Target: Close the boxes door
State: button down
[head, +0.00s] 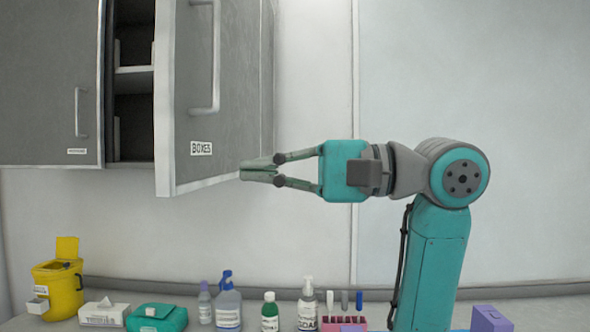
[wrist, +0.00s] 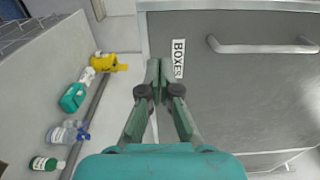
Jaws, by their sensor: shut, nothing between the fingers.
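The boxes door (head: 232,75) is a grey cabinet door with a pale edge, a vertical bar handle (head: 215,60) and a "BOXES" label (head: 201,148). It stands open, swung outward, with part of the dark shelved interior (head: 132,90) visible on its left. In the wrist view the door (wrist: 250,95) fills the right side, with its handle (wrist: 262,48) at the top. My gripper (head: 246,171) is shut and empty at the door's lower edge, to the right of the label. In the wrist view its fingertips (wrist: 153,68) are beside the label. Whether they touch the door is unclear.
A closed grey cabinet door (head: 50,85) is at the left. On the counter below stand a yellow bin (head: 58,290), a tissue box (head: 104,314), a teal pouch (head: 157,318), several bottles (head: 228,307) and a pink rack (head: 343,323). The wall right of my arm is bare.

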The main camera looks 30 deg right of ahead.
aim_at(191, 169)
jog(key=shift+x, duration=3.1)
jog(key=shift+a, duration=0.2)
